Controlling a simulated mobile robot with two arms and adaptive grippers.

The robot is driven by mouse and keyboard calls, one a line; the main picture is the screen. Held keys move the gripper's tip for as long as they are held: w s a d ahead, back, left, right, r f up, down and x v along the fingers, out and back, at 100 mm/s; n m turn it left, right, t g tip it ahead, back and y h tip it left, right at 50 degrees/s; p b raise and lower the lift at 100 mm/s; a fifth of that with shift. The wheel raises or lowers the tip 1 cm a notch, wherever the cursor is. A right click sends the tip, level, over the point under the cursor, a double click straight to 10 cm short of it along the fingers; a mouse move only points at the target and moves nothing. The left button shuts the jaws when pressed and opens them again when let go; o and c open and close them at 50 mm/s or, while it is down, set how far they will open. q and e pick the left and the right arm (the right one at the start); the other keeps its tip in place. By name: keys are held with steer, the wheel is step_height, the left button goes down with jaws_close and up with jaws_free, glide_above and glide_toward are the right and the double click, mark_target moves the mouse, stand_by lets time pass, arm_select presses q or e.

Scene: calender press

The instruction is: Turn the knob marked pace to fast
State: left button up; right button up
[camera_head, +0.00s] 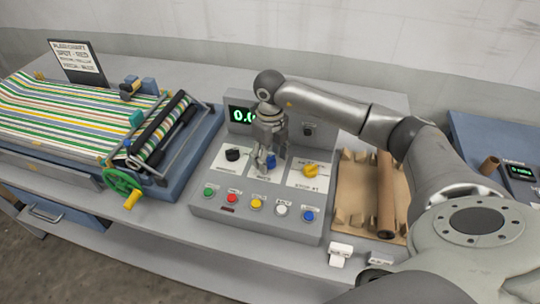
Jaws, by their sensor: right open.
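The grey control panel (213,191) stands on the bench in the middle of the view. Its sloped face has a black knob (233,155), a blue knob (271,161) and a yellow knob (311,170) on white plates. The small lettering, including any pace or fast mark, is too blurred to read surely. My right gripper (264,158) points down at the blue knob, open, with its fingers close beside it. I cannot tell whether they touch it. The gripper partly covers the blue knob and its plate. My left gripper is out of view.
Several coloured buttons (256,203) line the panel's front. A green display (241,114) is at its back, partly hidden by my arm. A striped-cloth press with a green handwheel (122,182) stands left. A brown tray (358,170) with a roll (386,195) lies right.

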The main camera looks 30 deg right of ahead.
mark_target(270, 158)
step_height(270, 158, up, 12)
stand_by(0.6)
stand_by(0.4)
